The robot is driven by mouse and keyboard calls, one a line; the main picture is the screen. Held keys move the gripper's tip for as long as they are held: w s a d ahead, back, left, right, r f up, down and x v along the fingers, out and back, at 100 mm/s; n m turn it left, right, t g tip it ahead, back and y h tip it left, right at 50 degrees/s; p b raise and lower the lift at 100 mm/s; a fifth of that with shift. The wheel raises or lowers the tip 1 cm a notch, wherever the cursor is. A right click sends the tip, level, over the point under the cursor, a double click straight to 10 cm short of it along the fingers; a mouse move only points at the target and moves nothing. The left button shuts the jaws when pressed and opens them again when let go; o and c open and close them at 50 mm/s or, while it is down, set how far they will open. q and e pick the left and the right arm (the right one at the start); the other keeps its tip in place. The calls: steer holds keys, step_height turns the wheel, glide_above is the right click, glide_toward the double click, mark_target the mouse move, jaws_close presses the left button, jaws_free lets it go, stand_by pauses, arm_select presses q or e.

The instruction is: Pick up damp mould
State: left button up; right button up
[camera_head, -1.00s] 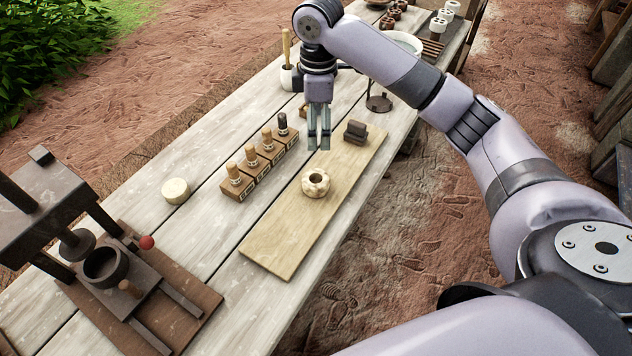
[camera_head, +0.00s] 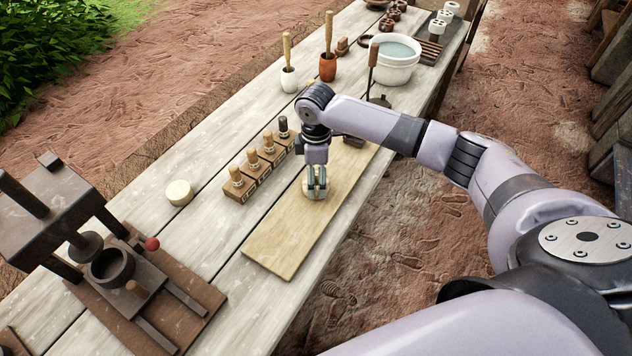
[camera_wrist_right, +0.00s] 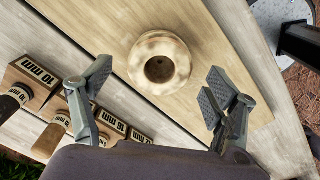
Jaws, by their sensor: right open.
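The damp mould appears to be the round, cream-coloured piece with a hole in its top (camera_head: 305,188). It sits on a pale wooden board (camera_head: 282,243) on the long table. In the right wrist view the mould (camera_wrist_right: 159,64) shows whole, upright, just ahead of the fingers. My right gripper (camera_head: 317,191) is open and points down over the mould, partly covering it in the head view. In the wrist view its fingers (camera_wrist_right: 160,87) are spread wide on either side, with nothing between the pads. I cannot tell the exact height gap. My left gripper is not in view.
A row of wooden blocks with corked pegs (camera_head: 254,166) stands left of the board. A pale disc (camera_head: 179,192) and a dark press (camera_head: 112,268) are farther left. Pestles in cups (camera_head: 289,80) and a white water bucket (camera_head: 396,62) stand behind. The board's near end is clear.

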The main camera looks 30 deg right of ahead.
steer(key=shift+f, duration=1.2)
steer(key=shift+c, duration=0.6)
steer(key=shift+r, duration=0.1)
steer(key=c, duration=1.3)
